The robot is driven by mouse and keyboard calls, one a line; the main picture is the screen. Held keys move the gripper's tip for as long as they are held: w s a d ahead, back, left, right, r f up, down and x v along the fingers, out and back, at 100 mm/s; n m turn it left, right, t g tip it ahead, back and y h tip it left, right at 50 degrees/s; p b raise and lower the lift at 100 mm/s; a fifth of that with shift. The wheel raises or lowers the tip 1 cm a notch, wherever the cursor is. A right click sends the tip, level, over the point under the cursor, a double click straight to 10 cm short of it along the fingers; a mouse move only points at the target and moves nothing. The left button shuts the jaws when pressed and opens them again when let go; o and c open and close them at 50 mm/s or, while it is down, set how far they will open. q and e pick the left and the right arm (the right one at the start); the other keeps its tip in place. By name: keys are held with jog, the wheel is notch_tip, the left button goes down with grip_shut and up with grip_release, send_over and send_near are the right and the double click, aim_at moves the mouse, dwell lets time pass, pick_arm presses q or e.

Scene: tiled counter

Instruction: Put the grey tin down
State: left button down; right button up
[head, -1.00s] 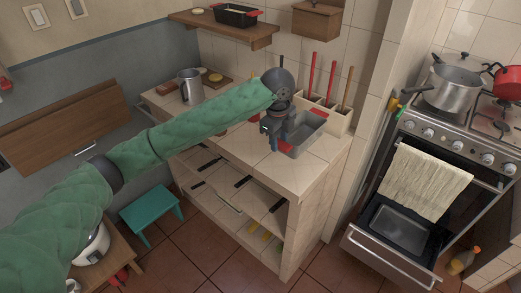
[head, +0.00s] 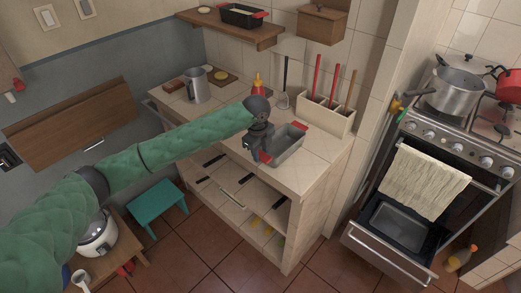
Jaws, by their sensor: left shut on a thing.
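The grey tin (head: 287,149) is a rectangular pan with red grips at its ends. It is at the front right of the tiled counter (head: 318,165), in front of the utensil box. My left gripper (head: 262,157) is at the tin's near left end, shut on its red grip there. The fingers partly hide that end. I cannot tell whether the tin's base touches the tiles. My right gripper is not in view.
The utensil box (head: 326,114) with red and wooden handles stands behind the tin. A metal jug (head: 195,86) and a bottle with an orange top (head: 258,84) stand further left. Open shelves (head: 240,195) lie below the counter. The stove (head: 440,150) is to the right.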

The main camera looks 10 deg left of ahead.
pick_arm(q)
jog(key=shift+f, duration=0.1)
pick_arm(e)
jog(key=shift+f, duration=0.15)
pick_arm(q)
jog(key=c, duration=1)
grip_release()
jog(key=shift+f, duration=0.1)
jog(key=shift+c, duration=0.2)
jog(key=shift+o, duration=0.2)
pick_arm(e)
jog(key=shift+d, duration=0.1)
pick_arm(q)
jog(key=shift+r, duration=0.2)
notch_tip(320, 180, up, 12)
jog(key=s+b, duration=0.1)
jog(key=b, duration=0.3)
jog(key=shift+a+f, duration=0.15)
jog(key=shift+a, duration=0.15)
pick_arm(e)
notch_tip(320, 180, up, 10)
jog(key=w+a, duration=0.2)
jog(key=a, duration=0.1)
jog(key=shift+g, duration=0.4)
